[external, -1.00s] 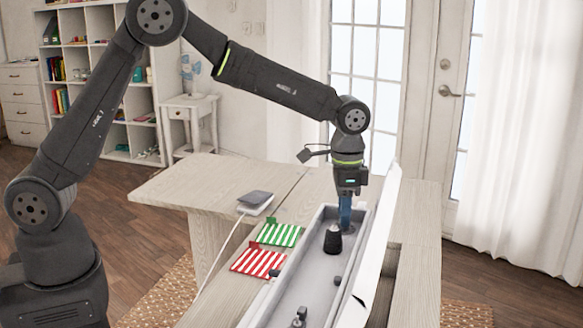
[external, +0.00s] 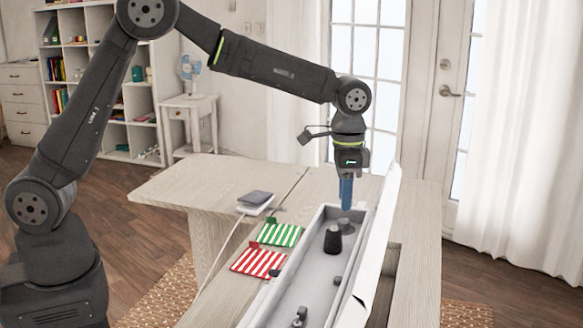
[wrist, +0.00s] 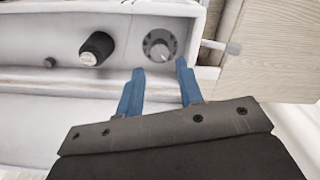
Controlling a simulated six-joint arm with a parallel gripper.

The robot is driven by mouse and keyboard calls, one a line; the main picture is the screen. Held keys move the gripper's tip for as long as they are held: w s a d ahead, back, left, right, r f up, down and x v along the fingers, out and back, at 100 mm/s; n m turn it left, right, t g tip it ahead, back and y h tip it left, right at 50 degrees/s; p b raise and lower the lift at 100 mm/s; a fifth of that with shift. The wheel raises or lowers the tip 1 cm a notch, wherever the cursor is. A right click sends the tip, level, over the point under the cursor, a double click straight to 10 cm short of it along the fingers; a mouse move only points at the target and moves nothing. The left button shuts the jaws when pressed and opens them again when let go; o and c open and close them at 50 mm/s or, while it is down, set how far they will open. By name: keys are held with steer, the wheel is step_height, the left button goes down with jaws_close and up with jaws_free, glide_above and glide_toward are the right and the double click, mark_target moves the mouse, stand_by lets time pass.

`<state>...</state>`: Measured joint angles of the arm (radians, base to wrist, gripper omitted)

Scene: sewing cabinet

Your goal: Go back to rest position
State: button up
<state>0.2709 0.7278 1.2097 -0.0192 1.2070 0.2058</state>
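My gripper (external: 346,206) points down above the far end of a long grey-white tray (external: 313,262) on the table. In the wrist view my gripper (wrist: 160,68) has its two blue fingers apart with nothing between them. Beyond the fingertips, a round grey fitting with a pale centre (wrist: 160,46) sits in the tray.
A tall white panel (external: 376,245) stands along the tray's right side. Green-striped (external: 280,235) and red-striped (external: 258,262) pieces lie left of the tray, with a small dark-topped box (external: 255,202) behind them. The table's left part (external: 200,180) is bare.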

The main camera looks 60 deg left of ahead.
mark_target(344, 220)
step_height(344, 220, up, 12)
step_height(344, 220, down, 17)
steer(key=shift+s+r, duration=0.1)
steer(key=shift+f, duration=0.4)
steer(key=m, duration=0.5)
steer(key=shift+m, duration=0.4)
step_height(344, 220, up, 15)
